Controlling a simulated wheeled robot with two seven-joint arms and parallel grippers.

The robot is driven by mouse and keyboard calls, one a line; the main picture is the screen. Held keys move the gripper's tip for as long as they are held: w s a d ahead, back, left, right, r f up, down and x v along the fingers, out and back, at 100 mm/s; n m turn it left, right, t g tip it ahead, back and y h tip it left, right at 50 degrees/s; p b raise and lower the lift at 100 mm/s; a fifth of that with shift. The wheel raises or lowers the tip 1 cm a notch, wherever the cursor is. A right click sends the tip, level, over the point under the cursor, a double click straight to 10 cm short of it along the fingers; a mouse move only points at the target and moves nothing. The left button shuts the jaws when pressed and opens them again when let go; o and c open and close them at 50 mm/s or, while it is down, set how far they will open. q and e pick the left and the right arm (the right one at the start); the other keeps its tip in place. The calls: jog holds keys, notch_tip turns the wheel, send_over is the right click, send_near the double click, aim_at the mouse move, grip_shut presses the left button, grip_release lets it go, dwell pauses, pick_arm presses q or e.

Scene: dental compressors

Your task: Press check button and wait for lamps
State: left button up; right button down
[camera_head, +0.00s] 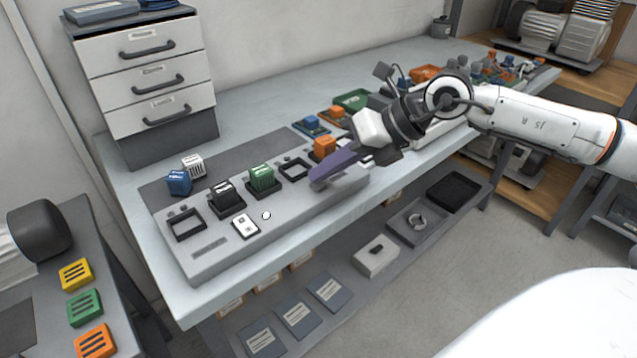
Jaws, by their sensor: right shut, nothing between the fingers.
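A long grey test panel (210,265) lies along the front of the workbench. A small round white button (266,215) sits on its top face, beside a white plate (245,226) with small dark marks. I cannot tell whether any lamp is lit. A black module (225,196), a green module (261,179) and an orange module (324,147) stand in a row on the panel, with open square frames between and beside them. My right gripper (318,180) is shut and empty, its purple fingers low over the panel's right part, right of the button. My left gripper is not in view.
A blue cube (178,183) and a white cube (193,166) lie on the dark mat behind the panel. A drawer unit (150,75) stands at the back left. A side table holds yellow, green and orange blocks (85,308). A lower shelf holds trays (418,222).

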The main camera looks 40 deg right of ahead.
aim_at(326, 185)
jog(key=shift+f, duration=0.3)
jog(key=shift+r, duration=0.1)
dwell(0.3)
jog(key=shift+r+p, duration=0.35)
jog(key=shift+r, duration=0.5)
jog(key=shift+r+p, duration=1.75)
jog(key=shift+r, duration=0.8)
jog(key=shift+f, duration=0.1)
